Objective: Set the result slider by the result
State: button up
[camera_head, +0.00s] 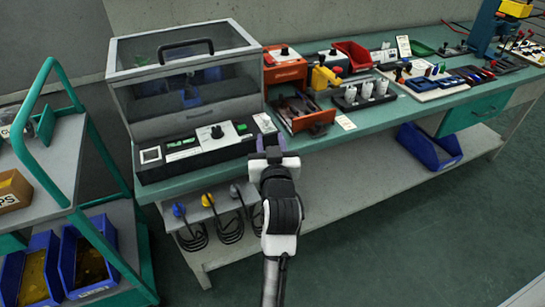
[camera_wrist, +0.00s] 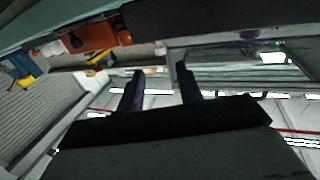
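A black control panel (camera_head: 190,155) stands at the front of the bench, below a clear-lidded box. It carries a white plate with a black knob (camera_head: 217,132), small green parts and a white square at its left end. I cannot tell for sure which part is the result slider; a small light plate (camera_head: 265,122) sits at the panel's right end. My gripper (camera_head: 267,143) is at the bench's front edge, just right of the panel, seemingly touching nothing. In the wrist view my gripper (camera_wrist: 160,78) has its two dark fingers apart with nothing between them.
The clear-lidded box (camera_head: 185,80) with a black handle stands behind the panel. An orange unit with an open drawer (camera_head: 305,115) is to the right. Cables hang from colored plugs (camera_head: 208,200) below the bench edge. A green-framed cart (camera_head: 60,160) stands at left.

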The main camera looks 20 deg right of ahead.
jog(key=shift+b+v, duration=0.3)
jog(key=shift+v, duration=2.05)
